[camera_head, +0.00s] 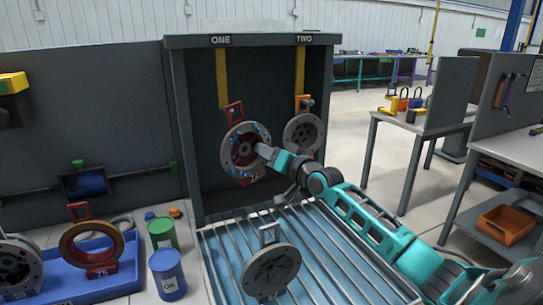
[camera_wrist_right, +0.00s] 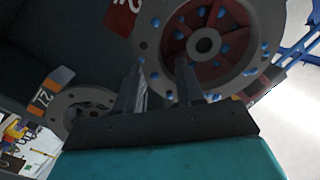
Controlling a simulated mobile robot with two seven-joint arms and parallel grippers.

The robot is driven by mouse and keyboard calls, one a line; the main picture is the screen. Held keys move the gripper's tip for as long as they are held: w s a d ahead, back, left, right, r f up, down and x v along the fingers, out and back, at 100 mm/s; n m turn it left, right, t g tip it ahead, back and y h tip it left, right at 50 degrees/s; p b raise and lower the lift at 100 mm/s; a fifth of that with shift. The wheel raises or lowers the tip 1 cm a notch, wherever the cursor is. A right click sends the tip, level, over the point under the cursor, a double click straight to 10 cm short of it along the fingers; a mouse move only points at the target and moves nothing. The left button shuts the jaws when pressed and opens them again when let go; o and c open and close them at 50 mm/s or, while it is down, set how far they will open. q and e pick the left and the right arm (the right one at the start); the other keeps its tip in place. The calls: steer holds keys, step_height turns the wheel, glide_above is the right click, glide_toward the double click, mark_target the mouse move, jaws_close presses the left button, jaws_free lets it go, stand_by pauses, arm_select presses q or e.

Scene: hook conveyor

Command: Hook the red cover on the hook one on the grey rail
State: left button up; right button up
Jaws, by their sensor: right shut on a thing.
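The red cover (camera_head: 245,150) is a grey round flange with blue dots, a red centre and a red loop handle on top. It is upright beneath the label ONE. Hook one (camera_head: 222,78) is a yellow strip hanging from the grey rail (camera_head: 255,40); its lower end meets the red loop. I cannot tell whether the loop is on it. My right gripper (camera_head: 264,151) is shut on the cover at its right side. In the wrist view the cover (camera_wrist_right: 210,42) fills the top, with the fingers (camera_wrist_right: 160,85) at its rim. My left gripper is not in view.
A grey cover (camera_head: 303,133) with an orange handle hangs under TWO, close to my right wrist. Another grey cover (camera_head: 270,272) rests on the slatted rack. A blue tray (camera_head: 110,285), a green can (camera_head: 162,234) and a blue can (camera_head: 168,275) are at left.

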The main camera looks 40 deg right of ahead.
steer(key=w+d+f+b, duration=0.1)
steer(key=w+d+b, duration=0.1)
steer(key=w+b, duration=0.5)
steer(key=shift+w+b, duration=0.3)
steer(key=shift+b, duration=0.5)
stand_by(0.8)
stand_by(0.5)
